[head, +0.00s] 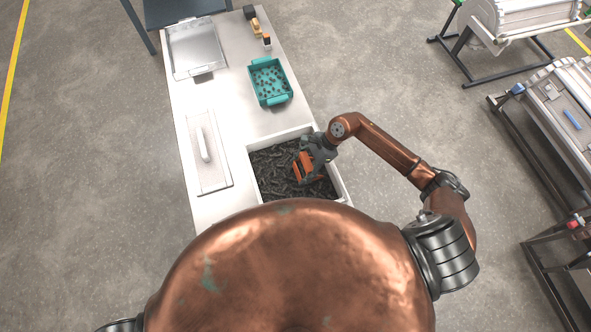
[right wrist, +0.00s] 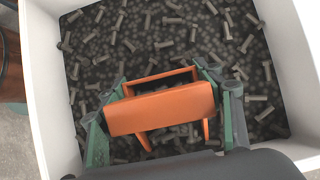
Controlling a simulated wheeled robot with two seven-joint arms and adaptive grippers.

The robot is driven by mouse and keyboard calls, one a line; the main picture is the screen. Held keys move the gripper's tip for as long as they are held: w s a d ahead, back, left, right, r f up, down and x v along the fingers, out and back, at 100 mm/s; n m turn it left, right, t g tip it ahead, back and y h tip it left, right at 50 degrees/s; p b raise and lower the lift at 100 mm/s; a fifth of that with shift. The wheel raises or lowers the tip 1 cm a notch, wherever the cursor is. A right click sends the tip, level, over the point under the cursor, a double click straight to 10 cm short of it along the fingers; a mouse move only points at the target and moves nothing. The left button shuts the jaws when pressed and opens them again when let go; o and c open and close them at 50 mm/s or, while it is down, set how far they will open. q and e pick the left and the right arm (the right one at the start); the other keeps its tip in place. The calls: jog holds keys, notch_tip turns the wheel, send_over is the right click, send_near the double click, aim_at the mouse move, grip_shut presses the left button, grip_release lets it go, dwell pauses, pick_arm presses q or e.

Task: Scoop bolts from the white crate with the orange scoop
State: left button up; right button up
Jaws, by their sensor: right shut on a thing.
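The white crate (head: 341,184) stands at the near right end of the table and holds many dark bolts (head: 272,168). The bolts (right wrist: 137,38) also fill the right wrist view, loose and spread over the crate's floor. My right gripper (head: 312,163) is over the crate, shut on the orange scoop (head: 303,168). In the right wrist view the scoop (right wrist: 162,110) sits between the two green-grey fingers, over the bolts. I cannot tell whether it touches them or holds any. My left gripper is out of view.
A teal basket (head: 269,82) with dark pieces stands behind the crate. A metal tray (head: 196,48) lies at the far left, and a flat plate with a white handle (head: 204,146) left of the crate. Small items (head: 252,25) stand at the far edge. The table (head: 222,98) is bare between them.

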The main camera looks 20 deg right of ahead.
jog(key=shift+d+f, duration=0.1)
jog(key=shift+d, duration=0.45)
jog(key=shift+r+h+p, duration=0.35)
jog(key=shift+h+p, duration=0.25)
jog(key=shift+p, duration=0.25)
jog(key=shift+a+r+h+p, duration=0.4)
jog(key=shift+a+h+p, duration=0.25)
jog(key=shift+h+p, duration=0.55)
notch_tip(320, 180, up, 10)
jog(key=a+p, duration=0.2)
jog(key=p, duration=0.3)
